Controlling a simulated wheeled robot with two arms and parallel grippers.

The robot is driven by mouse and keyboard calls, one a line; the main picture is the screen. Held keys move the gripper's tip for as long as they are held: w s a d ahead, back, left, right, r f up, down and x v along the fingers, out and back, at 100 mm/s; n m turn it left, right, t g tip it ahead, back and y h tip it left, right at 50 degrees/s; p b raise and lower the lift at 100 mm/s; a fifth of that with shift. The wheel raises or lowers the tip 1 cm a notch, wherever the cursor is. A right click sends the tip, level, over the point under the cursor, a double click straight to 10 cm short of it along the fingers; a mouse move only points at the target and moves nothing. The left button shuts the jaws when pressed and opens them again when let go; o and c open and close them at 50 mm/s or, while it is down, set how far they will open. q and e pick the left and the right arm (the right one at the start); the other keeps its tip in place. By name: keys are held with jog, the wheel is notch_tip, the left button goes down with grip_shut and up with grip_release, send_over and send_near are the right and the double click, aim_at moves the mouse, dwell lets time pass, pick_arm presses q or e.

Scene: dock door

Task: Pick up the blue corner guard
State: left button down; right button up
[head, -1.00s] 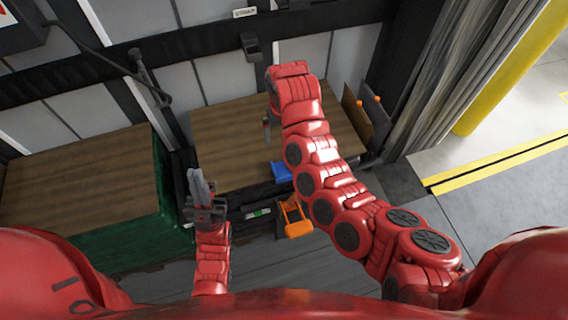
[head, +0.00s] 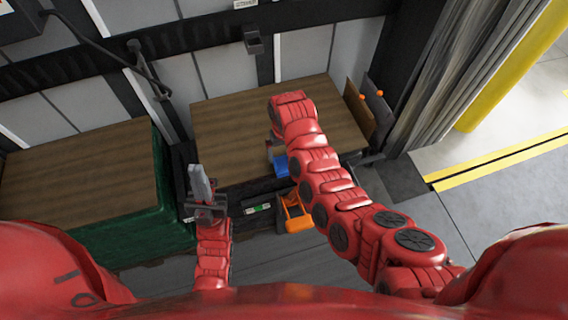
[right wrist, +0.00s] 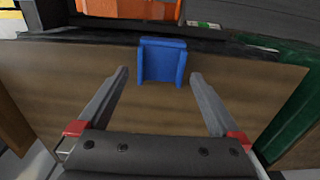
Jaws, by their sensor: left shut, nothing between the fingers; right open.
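The blue corner guard (right wrist: 162,62) lies on the brown wooden top (right wrist: 60,85), near its edge, in the right wrist view. In the head view the corner guard (head: 281,166) is partly hidden behind my right arm. My right gripper (right wrist: 159,75) is open, with its two fingers pointing toward the guard, one to each side; nothing is held. In the head view my right gripper is mostly hidden by its own arm. My left gripper (head: 200,180) is shut and empty, away to the left of the guard.
An orange object (head: 296,214) is just off the front edge beside the guard. A green-sided block with a wooden top (head: 80,180) stands at left. Brown boards with orange bits (head: 360,105) stand at the right end. The wooden top's left part is clear.

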aim_at(284, 166)
jog(key=f, duration=0.1)
jog(key=s+f+p, duration=0.1)
jog(key=f, duration=0.1)
jog(key=shift+f, duration=0.9)
jog(key=shift+c, duration=0.2)
jog(key=c, duration=1.1)
jog(key=shift+o, duration=0.2)
jog(key=shift+r, duration=0.15)
